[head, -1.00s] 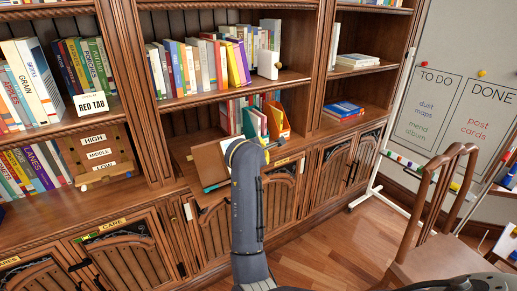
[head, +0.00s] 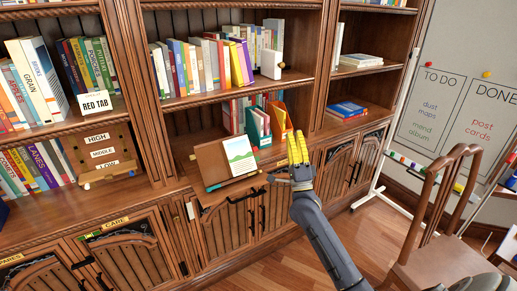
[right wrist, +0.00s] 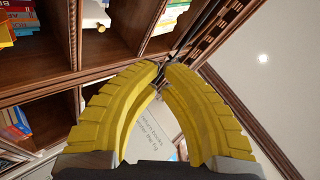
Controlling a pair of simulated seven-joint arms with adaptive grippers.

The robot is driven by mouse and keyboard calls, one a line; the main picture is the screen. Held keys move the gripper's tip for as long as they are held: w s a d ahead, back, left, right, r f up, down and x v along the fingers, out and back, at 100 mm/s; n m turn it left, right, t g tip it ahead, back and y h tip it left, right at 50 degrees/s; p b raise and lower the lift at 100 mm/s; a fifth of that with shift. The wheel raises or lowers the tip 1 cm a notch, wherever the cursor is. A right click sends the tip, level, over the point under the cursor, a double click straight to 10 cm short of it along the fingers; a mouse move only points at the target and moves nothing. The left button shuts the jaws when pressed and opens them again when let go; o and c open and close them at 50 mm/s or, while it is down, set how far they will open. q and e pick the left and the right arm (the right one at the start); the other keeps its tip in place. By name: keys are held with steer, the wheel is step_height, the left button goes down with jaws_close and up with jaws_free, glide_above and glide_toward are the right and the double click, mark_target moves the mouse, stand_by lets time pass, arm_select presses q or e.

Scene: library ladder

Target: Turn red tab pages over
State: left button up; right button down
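An open book (head: 239,157) rests tilted on a stand on the lower shelf ledge in the head view. Its right side shows a white page with a green and blue picture; its left side (head: 210,161) is plain brown. No red tab can be made out on it. A "RED TAB" card (head: 95,103) stands on the shelf at the left. My right gripper (head: 296,149), with yellow fingers, is to the right of the book and apart from it. In the right wrist view its fingertips (right wrist: 163,68) are together with nothing between them. My left gripper is not in view.
A board with "HIGH, MIDDLE, LOW" labels (head: 99,158) stands at the left. Green and orange file holders (head: 258,127) stand behind the book. A wooden chair (head: 433,225) and a whiteboard (head: 455,100) are at the right. Floor between cabinets and chair is clear.

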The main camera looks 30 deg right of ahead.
mark_target(243, 154)
steer(key=w+a+f+n+g+y, duration=0.1)
steer(key=w+f+n+g+y, duration=0.25)
steer(key=f+n, duration=0.5)
steer(key=w+a+f+n+g+y, duration=0.25)
steer(key=w+f+n+y, duration=0.2)
steer(key=n, duration=0.75)
steer(key=w+f, duration=0.1)
steer(key=w, duration=1)
steer(key=shift+w+d+f, duration=0.2)
steer(key=shift+w+d, duration=0.2)
steer(key=shift+d, duration=0.05)
